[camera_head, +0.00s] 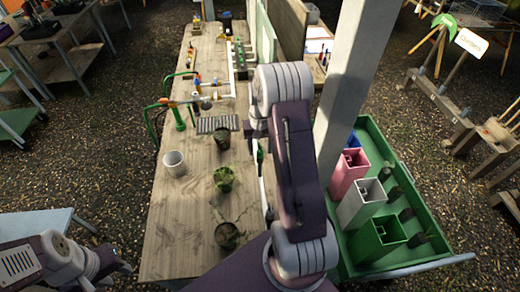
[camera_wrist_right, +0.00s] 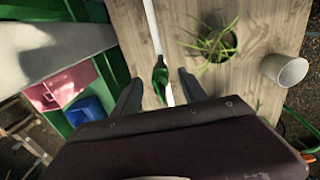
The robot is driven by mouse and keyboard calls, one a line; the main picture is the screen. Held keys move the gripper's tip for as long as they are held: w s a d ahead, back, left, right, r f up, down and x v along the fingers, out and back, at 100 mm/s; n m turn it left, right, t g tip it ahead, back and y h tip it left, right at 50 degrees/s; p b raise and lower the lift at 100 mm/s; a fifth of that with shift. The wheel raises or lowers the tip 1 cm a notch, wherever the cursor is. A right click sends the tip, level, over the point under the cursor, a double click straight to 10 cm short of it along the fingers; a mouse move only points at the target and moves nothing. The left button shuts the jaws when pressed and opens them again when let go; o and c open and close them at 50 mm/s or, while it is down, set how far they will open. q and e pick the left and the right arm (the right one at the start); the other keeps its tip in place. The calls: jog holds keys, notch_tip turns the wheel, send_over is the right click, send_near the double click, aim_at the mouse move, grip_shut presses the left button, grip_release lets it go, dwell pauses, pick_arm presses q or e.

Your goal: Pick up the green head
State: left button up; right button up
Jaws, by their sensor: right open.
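A small green head (camera_wrist_right: 160,84) with a dark front lies on the wooden bench along a thin white pole (camera_wrist_right: 152,30) in the right wrist view. My right gripper (camera_wrist_right: 160,76) is open above it, with one finger on each side. I cannot tell whether the fingers touch it. In the head view my right arm hides most of this spot; a bit of green (camera_head: 260,152) shows beside the arm, above the white pole (camera_head: 262,190). My left gripper (camera_head: 118,266) is at the lower left, beside the bench; its jaws are unclear.
Potted plants (camera_head: 224,180) and a white pot (camera_head: 174,163) stand on the bench (camera_head: 190,215). A grey post (camera_head: 345,80) rises right of my right arm. A green tray (camera_head: 375,138) holds pink, white and green square tubes. Hose fittings (camera_head: 195,85) lie farther back.

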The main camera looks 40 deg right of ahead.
jog(key=shift+f, duration=0.2)
jog(key=shift+w+f, duration=0.1)
jog(key=shift+c, duration=0.2)
jog(key=shift+w+d, duration=0.1)
jog(key=c, duration=0.5)
grip_shut()
